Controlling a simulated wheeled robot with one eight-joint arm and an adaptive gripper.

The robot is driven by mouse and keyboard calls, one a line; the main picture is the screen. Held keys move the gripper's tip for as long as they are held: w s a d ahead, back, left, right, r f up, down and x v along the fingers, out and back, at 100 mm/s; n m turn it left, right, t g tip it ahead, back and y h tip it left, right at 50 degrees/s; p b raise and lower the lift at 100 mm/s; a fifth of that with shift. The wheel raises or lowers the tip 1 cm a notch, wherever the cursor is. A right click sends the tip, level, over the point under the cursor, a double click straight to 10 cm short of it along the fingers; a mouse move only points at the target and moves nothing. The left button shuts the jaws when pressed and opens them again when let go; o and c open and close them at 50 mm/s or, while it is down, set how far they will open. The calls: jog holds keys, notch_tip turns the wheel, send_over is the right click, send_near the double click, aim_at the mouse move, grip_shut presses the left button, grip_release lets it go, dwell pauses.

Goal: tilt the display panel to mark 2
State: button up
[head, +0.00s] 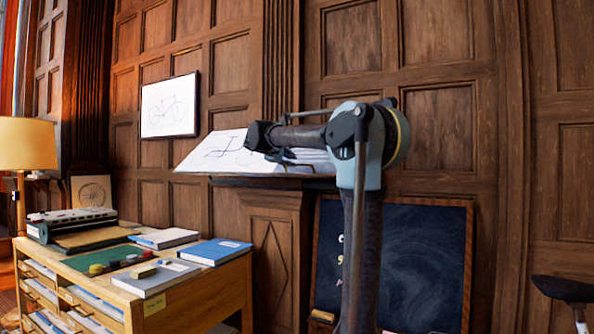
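A panel with a pale sheet and a line drawing (207,156) sits in the middle of the head view, tilted at a shallow slope on a dark wooden support. Its right part is hidden behind my arm. No mark 2 or tilt scale can be made out.
A wooden cabinet (216,292) at left holds books, a typewriter-like machine (72,224) and small blocks. A lamp (27,145) stands far left. A framed bicycle drawing (169,106) hangs on the wall. A blackboard (425,262) leans behind my arm; a dark stool (563,289) stands right.

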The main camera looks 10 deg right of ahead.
aim_at(298, 165)
jog(key=x, duration=0.8)
jog(key=shift+w+d, duration=0.15)
grip_shut()
jog(key=shift+f, duration=0.1)
